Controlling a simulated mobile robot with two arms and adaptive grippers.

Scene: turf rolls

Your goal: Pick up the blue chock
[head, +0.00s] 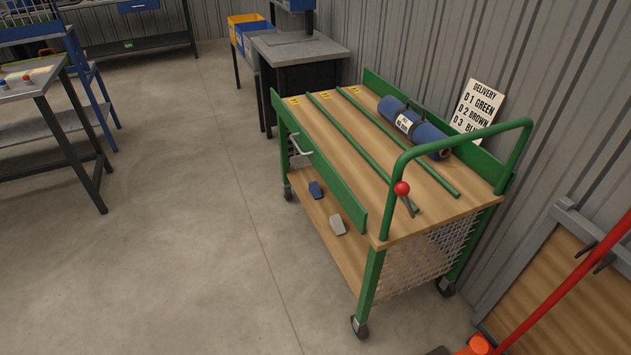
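The blue chock (316,190) is a small dark blue wedge on the lower wooden shelf (325,232) of the green cart. It lies near the shelf's open long side, below the cart's green side board (330,178). A grey-white chock (337,225) lies on the same shelf, nearer to me and a little to the right, apart from the blue one. Neither of my grippers shows in the head view.
The cart's top (355,150) carries a blue roll (412,127) between green rails. A push handle (455,150) with a red-knobbed lever (402,188) rises at its near end. A delivery sign (478,108) leans behind. Open concrete floor (190,220) lies left of the cart.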

